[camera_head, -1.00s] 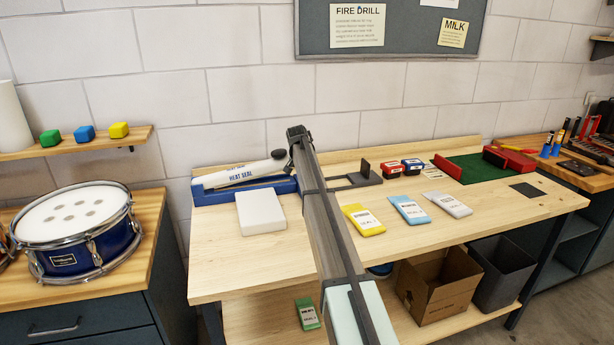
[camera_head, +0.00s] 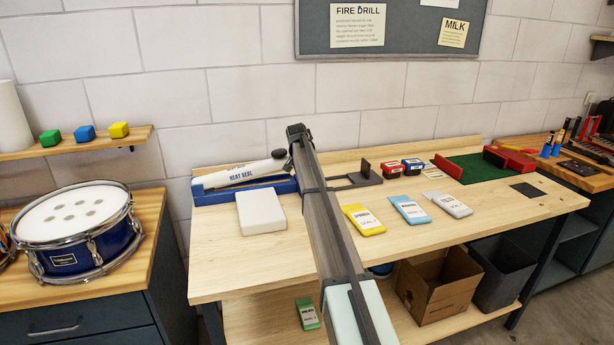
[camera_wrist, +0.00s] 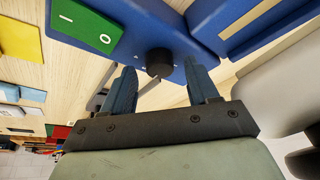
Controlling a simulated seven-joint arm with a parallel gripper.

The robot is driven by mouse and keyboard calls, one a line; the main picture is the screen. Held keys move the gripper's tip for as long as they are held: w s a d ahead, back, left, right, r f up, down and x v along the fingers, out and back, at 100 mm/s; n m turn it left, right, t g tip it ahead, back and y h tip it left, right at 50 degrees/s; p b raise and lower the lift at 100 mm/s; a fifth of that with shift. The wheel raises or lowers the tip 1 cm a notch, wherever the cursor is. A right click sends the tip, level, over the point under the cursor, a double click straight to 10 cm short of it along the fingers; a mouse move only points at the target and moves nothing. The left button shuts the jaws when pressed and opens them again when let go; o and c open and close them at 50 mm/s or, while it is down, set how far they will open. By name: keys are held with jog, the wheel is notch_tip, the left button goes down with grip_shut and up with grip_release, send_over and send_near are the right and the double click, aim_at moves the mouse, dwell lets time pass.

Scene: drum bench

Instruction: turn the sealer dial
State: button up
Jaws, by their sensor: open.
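The heat sealer has a blue base (camera_head: 260,188) and a white "HEAT SEAL" arm (camera_head: 240,173) at the back left of the bench. Its black round dial (camera_wrist: 159,63) shows in the wrist view on the blue housing, beside a green plate (camera_wrist: 87,26) with white "I" and "O" marks. My gripper (camera_wrist: 161,72) is open, with one blue finger on each side of the dial in that view. I cannot tell whether a finger touches it. In the head view my own arm hides the dial, and my gripper (camera_head: 298,133) is at the sealer's right end.
A white block (camera_head: 261,212) lies in front of the sealer. Yellow (camera_head: 363,219), blue (camera_head: 410,209) and white packets lie to the right on the bench (camera_head: 490,217). A dark bracket (camera_head: 362,176) stands behind them. A cardboard box (camera_head: 438,288) is below.

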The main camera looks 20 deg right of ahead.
jog(key=v, duration=1.3)
jog(key=shift+o, duration=0.2)
jog(key=shift+s, duration=0.1)
